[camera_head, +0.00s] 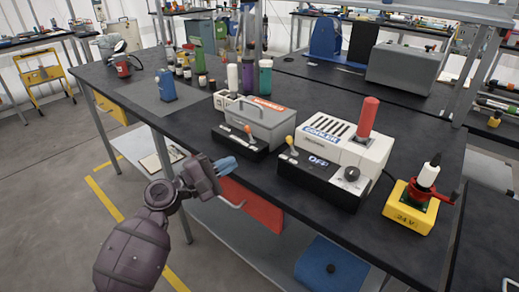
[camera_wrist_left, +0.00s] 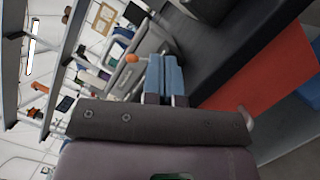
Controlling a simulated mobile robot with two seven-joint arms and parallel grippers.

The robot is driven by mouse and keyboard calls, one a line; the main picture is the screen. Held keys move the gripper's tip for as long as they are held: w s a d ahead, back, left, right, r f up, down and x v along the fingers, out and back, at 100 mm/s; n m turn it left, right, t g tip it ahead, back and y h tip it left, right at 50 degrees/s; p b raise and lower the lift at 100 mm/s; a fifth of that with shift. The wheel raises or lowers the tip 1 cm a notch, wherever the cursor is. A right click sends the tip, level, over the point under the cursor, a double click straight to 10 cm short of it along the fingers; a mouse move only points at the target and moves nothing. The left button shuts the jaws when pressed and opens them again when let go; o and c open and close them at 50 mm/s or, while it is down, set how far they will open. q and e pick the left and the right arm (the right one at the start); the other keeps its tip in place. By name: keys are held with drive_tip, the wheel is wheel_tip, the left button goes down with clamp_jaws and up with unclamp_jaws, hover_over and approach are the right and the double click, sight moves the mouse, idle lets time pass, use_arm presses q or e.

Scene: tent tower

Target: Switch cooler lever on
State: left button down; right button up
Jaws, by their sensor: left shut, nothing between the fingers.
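The cooler (camera_head: 345,142) is a white box with a blue label and a red cylinder standing on top. Its dark front panel has a display (camera_head: 318,161) reading OFF and a black knob (camera_head: 351,173). Its lever (camera_head: 290,146) has a yellow ball tip and stands at the panel's left end. My left gripper (camera_head: 228,165) has blue fingers, is shut and empty, and is at the table's front edge, left of the cooler lever and apart from it. Its blue fingers also show in the wrist view (camera_wrist_left: 165,78). My right gripper is not in view.
A grey box device with an orange-tipped lever (camera_head: 249,133) stands left of the cooler; the orange ball (camera_wrist_left: 131,58) shows in the wrist view. A yellow 24 V box (camera_head: 408,213) with a red part is at right. A red panel (camera_head: 252,204) hangs below the table edge.

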sight(291, 145)
use_arm(q)
drive_tip(key=x, duration=0.9)
drive_tip(key=shift+w+d, duration=0.15)
drive_tip(key=shift+d, duration=0.1)
drive_tip(key=d, duration=0.1)
drive_tip(key=d+r, duration=0.1)
drive_tip(key=d, duration=0.1)
drive_tip(key=shift+r, duration=0.3)
drive_tip(key=shift+d+r, duration=0.1)
drive_tip(key=shift+d, duration=0.25)
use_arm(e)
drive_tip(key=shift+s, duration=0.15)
use_arm(q)
drive_tip(key=shift+d+m+p, duration=0.1)
drive_tip(key=shift+m+p, duration=0.2)
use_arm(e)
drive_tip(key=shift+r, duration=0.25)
use_arm(q)
drive_tip(key=shift+s+r+m, duration=0.2)
drive_tip(key=shift+s+m, duration=0.05)
drive_tip(key=shift+m, duration=0.05)
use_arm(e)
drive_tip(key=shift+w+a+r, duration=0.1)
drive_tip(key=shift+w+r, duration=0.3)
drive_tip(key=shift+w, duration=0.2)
